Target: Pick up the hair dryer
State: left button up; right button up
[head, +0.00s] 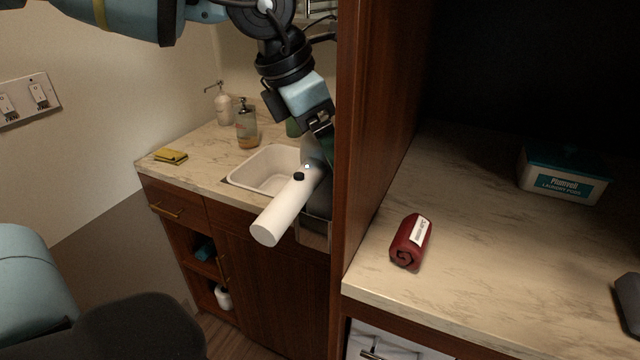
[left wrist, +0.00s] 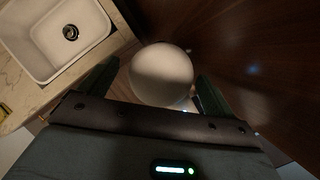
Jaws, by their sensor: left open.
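The hair dryer (head: 282,212) is a white cylinder with a small black button, in the middle of the head view. It is tilted beside the wooden side panel, in front of the sink. Its far end is partly hidden by my left gripper (head: 318,150), which comes down from above. In the left wrist view, a rounded white part of the hair dryer (left wrist: 162,70) lies between the two dark fingers of my left gripper (left wrist: 153,85). The fingers are apart, with the jaws open. I cannot tell whether either finger touches it. My right gripper is out of view.
The wooden panel (head: 372,110) stands close to the right of the hair dryer. The sink (head: 268,165) lies behind it, with soap bottles (head: 246,128) and a yellow sponge (head: 171,156) on the counter.

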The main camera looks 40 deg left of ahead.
pick_arm(q)
jog(key=c, duration=1.8)
jog(key=shift+o, duration=0.2)
jog(key=shift+r, duration=0.1)
